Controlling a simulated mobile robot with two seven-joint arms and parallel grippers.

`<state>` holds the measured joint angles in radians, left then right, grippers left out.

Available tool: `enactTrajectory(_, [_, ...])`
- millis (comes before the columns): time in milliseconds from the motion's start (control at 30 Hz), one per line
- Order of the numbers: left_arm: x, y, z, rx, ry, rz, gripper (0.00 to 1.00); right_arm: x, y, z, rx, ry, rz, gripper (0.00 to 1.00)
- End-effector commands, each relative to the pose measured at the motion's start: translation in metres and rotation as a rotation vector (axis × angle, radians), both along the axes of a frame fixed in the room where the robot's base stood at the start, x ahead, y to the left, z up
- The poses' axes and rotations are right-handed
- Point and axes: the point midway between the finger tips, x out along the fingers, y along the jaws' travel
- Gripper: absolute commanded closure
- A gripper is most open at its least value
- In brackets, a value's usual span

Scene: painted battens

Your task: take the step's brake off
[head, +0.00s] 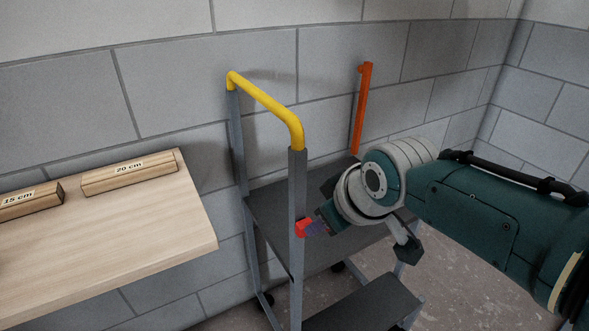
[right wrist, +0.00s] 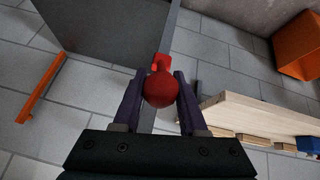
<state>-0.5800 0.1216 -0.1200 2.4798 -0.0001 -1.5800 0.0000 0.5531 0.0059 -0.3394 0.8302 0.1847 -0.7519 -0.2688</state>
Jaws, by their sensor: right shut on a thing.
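The rolling step has a dark platform (head: 275,200), grey legs and a yellow handrail (head: 265,100). A red brake knob (head: 302,228) sits on its near upright post (head: 297,190), below the rail. In the right wrist view the knob is a red ball (right wrist: 160,90) with a red bracket (right wrist: 162,62) behind it. My right gripper (head: 313,228) reaches in from the right. Its two fingers are shut on the ball, one on each side. My left gripper is in neither view.
A wooden table (head: 130,230) with labelled battens (head: 130,174) stands left of the step. An orange bar (head: 362,108) is upright by the wall behind the step. An orange box (right wrist: 297,45) shows in the wrist view. A lower tread (head: 365,308) lies below my right arm.

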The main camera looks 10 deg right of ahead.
Motion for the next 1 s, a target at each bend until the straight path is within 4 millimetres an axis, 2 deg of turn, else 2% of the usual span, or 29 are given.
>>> enactTrajectory(33, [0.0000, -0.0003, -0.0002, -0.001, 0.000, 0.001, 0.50, 0.0046, 0.0018, 0.0047, 0.005, -0.018, 0.001, 1.00])
enactTrajectory(900, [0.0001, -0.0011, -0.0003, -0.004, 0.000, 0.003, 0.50, 0.0040, 0.0013, 0.0037, 0.004, -0.016, 0.000, 1.00])
enactTrajectory(933, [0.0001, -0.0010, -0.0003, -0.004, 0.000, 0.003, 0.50, 0.0040, 0.0013, 0.0037, 0.004, -0.016, 0.000, 0.57])
enactTrajectory(1000, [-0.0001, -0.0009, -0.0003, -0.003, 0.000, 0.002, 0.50, 0.0037, 0.0011, 0.0034, 0.004, -0.015, 0.000, 0.50])
